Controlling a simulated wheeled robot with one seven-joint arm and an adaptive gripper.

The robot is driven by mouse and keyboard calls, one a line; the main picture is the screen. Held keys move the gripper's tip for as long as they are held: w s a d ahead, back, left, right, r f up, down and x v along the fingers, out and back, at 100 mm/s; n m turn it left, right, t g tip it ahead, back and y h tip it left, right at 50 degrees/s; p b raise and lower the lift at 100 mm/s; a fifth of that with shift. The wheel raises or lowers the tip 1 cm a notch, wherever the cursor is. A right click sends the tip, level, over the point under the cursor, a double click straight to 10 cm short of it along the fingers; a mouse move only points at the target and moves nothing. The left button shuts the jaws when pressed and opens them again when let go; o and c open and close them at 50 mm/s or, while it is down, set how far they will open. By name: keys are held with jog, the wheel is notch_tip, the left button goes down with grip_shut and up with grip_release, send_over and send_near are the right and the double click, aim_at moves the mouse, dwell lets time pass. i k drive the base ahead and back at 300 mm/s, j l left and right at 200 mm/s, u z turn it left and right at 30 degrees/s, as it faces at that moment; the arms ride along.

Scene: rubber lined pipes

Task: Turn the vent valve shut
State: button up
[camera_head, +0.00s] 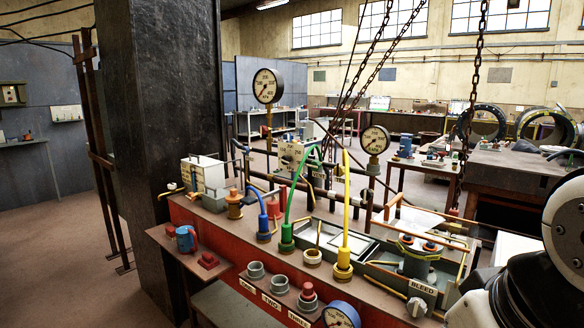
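I cannot tell for certain which part is the vent valve. On the red bench (215,225), a front ledge carries two grey round fittings (256,270) and a red-capped knob (307,297). Small labels (271,301) below them are too small to read surely. At the bench's right end, a grey block (421,296) labelled BLEED has a pale handle (416,307) beneath the label. My white and black arm parts fill the lower right corner. My gripper's fingertips do not show.
Hoses in blue, green and yellow (345,210) rise from the bench. Gauges (267,86) stand on posts behind it. Chains (477,80) hang over the right side. A thick dark column (165,110) stands at the left. Floor is open at far left.

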aim_at(315, 165)
jog(key=i+j+z, duration=0.1)
jog(key=z, duration=0.25)
jog(key=j+z, duration=0.15)
jog(key=z, duration=0.25)
jog(key=i+j+z, duration=0.1)
jog(key=z, duration=0.25)
jog(key=j+z, duration=0.3)
jog(key=j, duration=0.5)
jog(key=j+z, duration=0.3)
jog(key=j, duration=0.5)
jog(key=k+j+z, duration=0.1)
jog(key=j+z, duration=0.15)
jog(key=j, duration=0.5)
jog(key=k+j, duration=0.1)
jog(key=j, duration=1.1)
jog(key=k+j, duration=0.15)
jog(key=j, duration=0.45)
